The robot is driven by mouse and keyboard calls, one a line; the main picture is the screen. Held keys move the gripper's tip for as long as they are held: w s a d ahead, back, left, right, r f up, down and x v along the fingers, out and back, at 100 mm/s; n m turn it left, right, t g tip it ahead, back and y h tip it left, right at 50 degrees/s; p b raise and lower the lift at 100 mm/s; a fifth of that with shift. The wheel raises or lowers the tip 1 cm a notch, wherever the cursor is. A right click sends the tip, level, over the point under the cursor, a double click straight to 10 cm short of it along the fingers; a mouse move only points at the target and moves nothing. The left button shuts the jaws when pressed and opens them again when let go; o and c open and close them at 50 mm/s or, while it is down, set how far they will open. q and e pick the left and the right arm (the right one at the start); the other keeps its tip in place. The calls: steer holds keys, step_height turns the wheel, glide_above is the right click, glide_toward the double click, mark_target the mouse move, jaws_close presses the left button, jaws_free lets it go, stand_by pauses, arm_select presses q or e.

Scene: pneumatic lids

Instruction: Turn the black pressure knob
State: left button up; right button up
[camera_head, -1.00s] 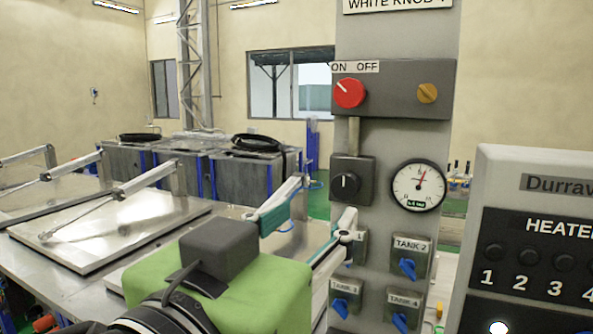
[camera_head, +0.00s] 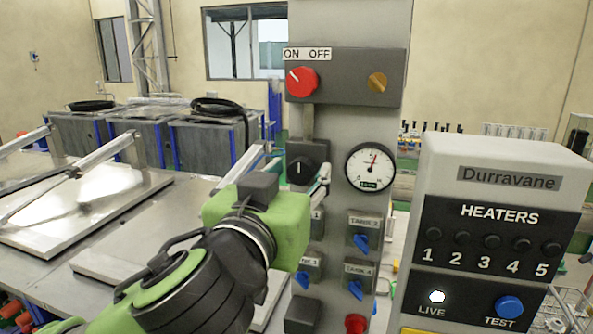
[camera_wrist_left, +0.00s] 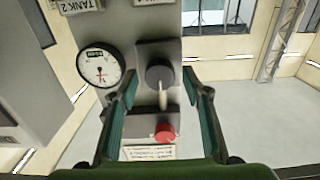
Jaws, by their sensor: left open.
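The black pressure knob (camera_head: 301,170) has a white mark and sits on a dark square housing on the grey panel post, below the red ON/OFF knob (camera_head: 302,81). My left gripper (camera_head: 295,161) is open in front of the panel, one finger on each side of the black knob in the picture. In the left wrist view, which is upside down, the black knob (camera_wrist_left: 159,76) shows between and beyond the two open teal fingers (camera_wrist_left: 161,92). I see no finger touching it. The pressure gauge (camera_head: 370,168) is right of the knob. My right gripper is out of view.
Blue tank valves (camera_head: 360,242) sit on the post below the knob. A heater box (camera_head: 490,225) stands at the right. Steel lids with pneumatic arms (camera_head: 85,205) lie on the table at the left.

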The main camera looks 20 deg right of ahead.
arm_select(q)
steer(key=c, duration=1.1)
steer(key=m+b, duration=0.1)
steer(key=m, duration=0.1)
steer(key=shift+m, duration=0.4)
steer(key=shift+s+m+b, duration=0.1)
steer(key=shift+m+b, duration=0.2)
steer(key=shift+m, duration=1.2)
steer(key=o, duration=1.1)
